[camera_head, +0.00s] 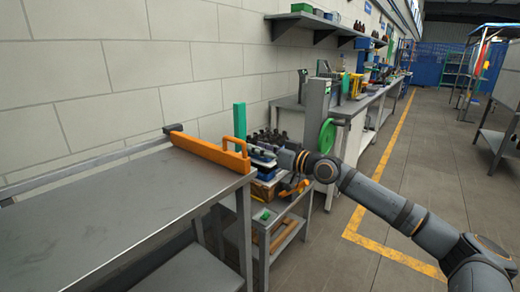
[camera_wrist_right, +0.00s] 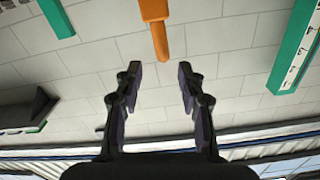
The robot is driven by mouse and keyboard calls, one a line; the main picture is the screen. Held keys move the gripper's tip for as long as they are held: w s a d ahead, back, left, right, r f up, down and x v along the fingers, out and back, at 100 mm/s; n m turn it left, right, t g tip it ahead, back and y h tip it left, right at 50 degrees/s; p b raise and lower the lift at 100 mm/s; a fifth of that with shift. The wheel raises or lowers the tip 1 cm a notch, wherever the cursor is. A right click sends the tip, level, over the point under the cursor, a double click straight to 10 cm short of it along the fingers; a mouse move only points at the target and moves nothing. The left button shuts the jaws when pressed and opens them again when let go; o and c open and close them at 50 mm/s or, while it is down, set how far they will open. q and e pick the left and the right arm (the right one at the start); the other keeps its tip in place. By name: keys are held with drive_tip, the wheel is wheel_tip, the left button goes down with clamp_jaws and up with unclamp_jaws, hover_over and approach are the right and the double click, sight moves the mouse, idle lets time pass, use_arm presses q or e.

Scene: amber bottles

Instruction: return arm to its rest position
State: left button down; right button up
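My right arm reaches in from the lower right in the head view. Its gripper (camera_head: 263,151) is beyond the right end of the metal table, close to the orange handled piece and in front of dark bottle-like shapes. In the right wrist view the right gripper (camera_wrist_right: 159,80) has its two fingers spread apart with nothing between them, only wall behind. An orange bar (camera_wrist_right: 155,25) shows above the fingertips there, apart from them. My left arm and gripper are not in view.
The metal table (camera_head: 80,215) carries the orange handled piece (camera_head: 208,150) on its far edge. A green upright block (camera_head: 240,120) stands behind it. A low grey cart (camera_head: 262,215) stands below the gripper.

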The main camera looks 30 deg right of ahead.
idle(0.4)
